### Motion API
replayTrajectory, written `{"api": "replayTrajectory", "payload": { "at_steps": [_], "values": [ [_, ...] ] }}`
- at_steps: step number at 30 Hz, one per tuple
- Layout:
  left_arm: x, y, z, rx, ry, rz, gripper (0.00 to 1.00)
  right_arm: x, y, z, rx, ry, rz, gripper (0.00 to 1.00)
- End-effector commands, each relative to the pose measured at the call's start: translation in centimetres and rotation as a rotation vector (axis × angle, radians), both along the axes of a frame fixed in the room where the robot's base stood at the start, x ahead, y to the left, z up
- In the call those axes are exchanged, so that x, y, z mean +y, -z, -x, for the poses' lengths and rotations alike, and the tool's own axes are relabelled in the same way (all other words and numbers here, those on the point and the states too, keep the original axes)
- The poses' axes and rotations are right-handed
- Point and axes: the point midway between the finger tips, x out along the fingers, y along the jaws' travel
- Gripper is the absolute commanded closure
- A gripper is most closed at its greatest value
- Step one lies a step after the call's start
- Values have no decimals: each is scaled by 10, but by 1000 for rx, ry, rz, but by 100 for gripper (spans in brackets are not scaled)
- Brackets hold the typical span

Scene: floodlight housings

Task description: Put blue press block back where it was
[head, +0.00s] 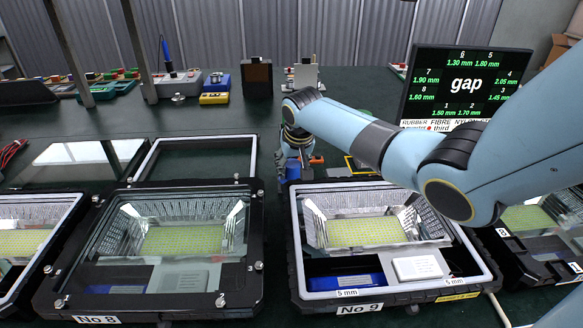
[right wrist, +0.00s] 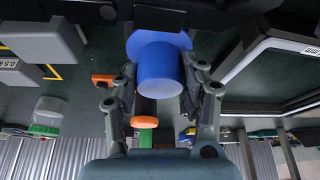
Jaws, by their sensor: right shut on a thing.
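The blue press block (head: 293,170) is a blue cylinder with a wider flange, seen in the right wrist view (right wrist: 160,72) between the fingers. My right gripper (head: 294,156) is shut on it, behind the gap between the No 8 and No 9 housings. The gripper also shows in the right wrist view (right wrist: 161,88). In the head view the block is small and partly covered by the gripper, and I cannot tell whether it touches the bench. My left gripper is not in view.
The No 8 housing (head: 80,272) and No 9 housing (head: 293,250) stand in front. An empty frame (head: 145,160) lies behind No 8. Orange-handled items (right wrist: 103,79) lie near the block. A yellow-outlined area (head: 350,164) lies behind No 9. A gap display (head: 466,85) stands back right.

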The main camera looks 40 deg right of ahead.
Motion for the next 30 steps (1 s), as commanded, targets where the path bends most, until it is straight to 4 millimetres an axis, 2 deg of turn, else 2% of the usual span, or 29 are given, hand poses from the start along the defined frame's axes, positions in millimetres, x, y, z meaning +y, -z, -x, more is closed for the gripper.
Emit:
{"api": "replayTrajectory", "payload": {
  "at_steps": [20,21,25,30],
  "values": [
    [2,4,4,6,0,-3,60,0,13,0,-3,0,1,97],
    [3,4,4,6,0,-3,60,0,13,0,-2,0,1,53],
    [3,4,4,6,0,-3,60,0,13,0,-1,0,0,36],
    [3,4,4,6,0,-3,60,0,13,0,-1,0,0,35]
  ]
}}
